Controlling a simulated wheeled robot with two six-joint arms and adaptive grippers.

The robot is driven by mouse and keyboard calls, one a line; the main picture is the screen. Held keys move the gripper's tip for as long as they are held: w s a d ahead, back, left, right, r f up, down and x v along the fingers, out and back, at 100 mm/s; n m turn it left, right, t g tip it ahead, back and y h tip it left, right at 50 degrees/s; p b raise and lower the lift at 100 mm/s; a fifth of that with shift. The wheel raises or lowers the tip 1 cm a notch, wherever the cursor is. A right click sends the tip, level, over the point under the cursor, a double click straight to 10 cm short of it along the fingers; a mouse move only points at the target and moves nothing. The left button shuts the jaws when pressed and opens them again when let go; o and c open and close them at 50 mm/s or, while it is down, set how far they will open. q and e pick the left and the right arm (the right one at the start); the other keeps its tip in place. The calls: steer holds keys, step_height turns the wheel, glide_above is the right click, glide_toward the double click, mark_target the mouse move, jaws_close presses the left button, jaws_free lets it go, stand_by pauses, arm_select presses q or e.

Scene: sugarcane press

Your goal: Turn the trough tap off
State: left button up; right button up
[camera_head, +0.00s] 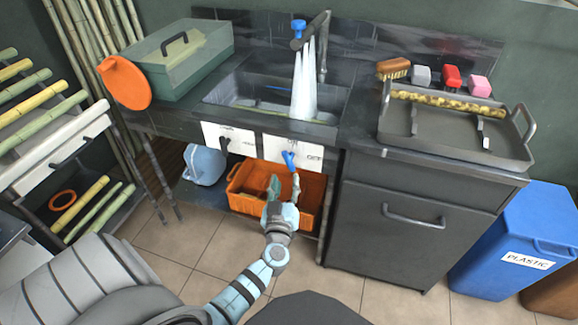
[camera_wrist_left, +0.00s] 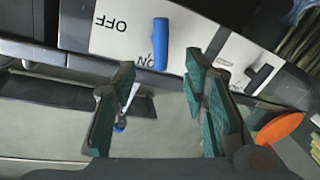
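A blue lever (camera_head: 289,160) sits on a white label panel (camera_head: 310,153) on the front of the sink counter. The lever also shows in the left wrist view (camera_wrist_left: 161,40), where the panel (camera_wrist_left: 112,42) appears upside down with OFF and ON printed on it. The lever's lower end there lies beside ON. White water (camera_head: 305,85) runs from the faucet (camera_head: 323,50) into the sink. My left gripper (camera_head: 284,188) is open and empty just below and in front of the lever, with its fingertips (camera_wrist_left: 162,72) apart on either side of the lever's line. My right gripper is not in view.
A second white panel (camera_head: 230,138) with a black lever is to the left. An orange crate (camera_head: 248,201) and a blue jug (camera_head: 204,165) are below the counter. A grey tray (camera_head: 450,147) stands on the right worktop, above a dark cabinet (camera_head: 405,240).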

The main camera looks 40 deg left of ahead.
mark_target(289, 163)
arm_select(q)
steer(key=b+x, duration=0.3)
steer(key=x, duration=0.5)
steer(key=shift+w+f, duration=0.2)
steer(key=shift+w, duration=0.05)
steer(key=shift+w+a+r, duration=0.15)
steer(key=shift+w+a, duration=0.2)
steer(key=shift+w, duration=0.15)
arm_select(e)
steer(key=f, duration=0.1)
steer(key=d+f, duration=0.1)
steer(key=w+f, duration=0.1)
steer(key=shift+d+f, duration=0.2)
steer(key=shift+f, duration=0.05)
arm_select(q)
steer(key=shift+c, duration=0.2)
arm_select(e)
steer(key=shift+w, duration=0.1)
arm_select(q)
jaws_close()
